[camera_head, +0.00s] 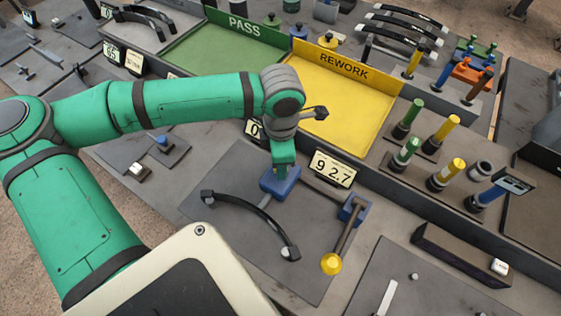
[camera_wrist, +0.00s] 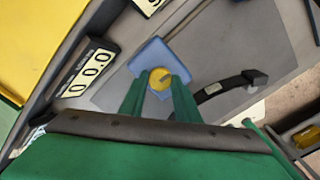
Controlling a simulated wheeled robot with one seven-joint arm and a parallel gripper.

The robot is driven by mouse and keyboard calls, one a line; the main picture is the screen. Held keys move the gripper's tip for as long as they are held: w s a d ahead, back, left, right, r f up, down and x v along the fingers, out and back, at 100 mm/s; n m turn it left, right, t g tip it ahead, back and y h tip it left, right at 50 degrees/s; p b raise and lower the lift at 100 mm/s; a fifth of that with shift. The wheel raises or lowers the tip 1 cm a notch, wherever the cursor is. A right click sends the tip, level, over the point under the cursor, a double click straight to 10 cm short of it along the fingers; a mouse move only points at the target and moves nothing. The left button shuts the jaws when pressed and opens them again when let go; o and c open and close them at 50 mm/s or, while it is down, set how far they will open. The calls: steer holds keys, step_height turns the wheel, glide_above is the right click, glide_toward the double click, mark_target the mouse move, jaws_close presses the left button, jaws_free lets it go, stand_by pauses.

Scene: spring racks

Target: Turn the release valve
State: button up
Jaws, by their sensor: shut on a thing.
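The release valve appears to be the round yellow knob (camera_wrist: 159,77) with a dark slot or mark, on a blue block (camera_wrist: 154,52). My gripper (camera_wrist: 160,84) is shut on this knob, one green finger on each side of it. In the head view my gripper (camera_head: 283,166) points down onto the blue block (camera_head: 272,182) and hides the knob. The block sits on a dark grey plate (camera_head: 225,175). How far the knob is turned cannot be told.
A black curved bar (camera_head: 255,218) lies beside the block. A lever with a yellow ball (camera_head: 331,264) joins another blue block (camera_head: 354,208). A display (camera_head: 333,168) reads 92.7. The yellow REWORK tray (camera_head: 345,115) and green PASS tray (camera_head: 205,55) lie behind.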

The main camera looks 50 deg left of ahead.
steer(key=shift+d+n, duration=0.1)
steer(key=shift+n, duration=0.4)
steer(key=o, duration=1)
steer(key=shift+o, duration=0.2)
step_height(320, 180, up, 11)
steer(key=shift+w+f, duration=0.1)
stand_by(0.5)
